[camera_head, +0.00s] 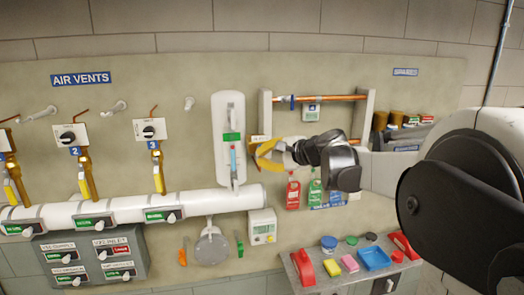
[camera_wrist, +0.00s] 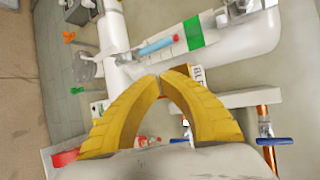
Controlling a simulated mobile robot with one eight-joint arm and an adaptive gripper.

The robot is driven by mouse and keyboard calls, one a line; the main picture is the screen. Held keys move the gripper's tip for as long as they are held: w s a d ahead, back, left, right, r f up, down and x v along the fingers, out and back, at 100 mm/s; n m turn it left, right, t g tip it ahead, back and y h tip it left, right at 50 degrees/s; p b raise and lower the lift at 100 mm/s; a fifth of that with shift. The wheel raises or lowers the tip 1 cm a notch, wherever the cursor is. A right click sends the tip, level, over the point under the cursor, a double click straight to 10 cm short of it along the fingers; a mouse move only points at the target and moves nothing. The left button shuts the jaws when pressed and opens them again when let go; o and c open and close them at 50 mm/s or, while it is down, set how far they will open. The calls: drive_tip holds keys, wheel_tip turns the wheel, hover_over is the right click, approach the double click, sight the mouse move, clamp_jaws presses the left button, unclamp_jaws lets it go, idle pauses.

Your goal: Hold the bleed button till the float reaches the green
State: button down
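The float gauge is a tall white housing (camera_head: 228,105) with a clear tube; it also shows in the wrist view (camera_wrist: 215,32). A green band (camera_wrist: 194,32) marks the tube. Blue liquid (camera_wrist: 155,46) fills its lower part, with the small red float (camera_wrist: 176,38) on top, just below the green. My gripper (camera_head: 256,149) is to the right of the gauge, its yellow fingers curved together. In the wrist view its fingertips (camera_wrist: 160,77) meet, with nothing seen between them. A label (camera_wrist: 196,72) is beside the tips. The bleed button is not visible; the fingers may hide it.
A thick white pipe (camera_head: 190,203) with valves runs below the gauge. Copper pipes in a frame (camera_head: 365,105) are above and right of my gripper. Tags (camera_head: 315,192) hang below it. A shelf (camera_head: 345,276) with coloured items is at lower right.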

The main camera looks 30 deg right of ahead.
drive_tip(key=shift+w, duration=0.2)
drive_tip(key=shift+w+d, duration=0.1)
drive_tip(key=shift+w, duration=0.1)
drive_tip(key=shift+w+d, duration=0.15)
drive_tip(key=shift+w, duration=0.35)
idle(0.7)
drive_tip(key=shift+s, duration=0.1)
idle(2.0)
drive_tip(key=shift+s+a, duration=0.25)
drive_tip(key=shift+s, duration=0.6)
drive_tip(key=shift+s+a, duration=0.25)
drive_tip(key=shift+s, duration=0.55)
drive_tip(key=shift+s+a, duration=0.2)
drive_tip(key=shift+s, duration=0.6)
drive_tip(key=shift+s+a, duration=0.25)
drive_tip(key=shift+s, duration=0.55)
idle(0.7)
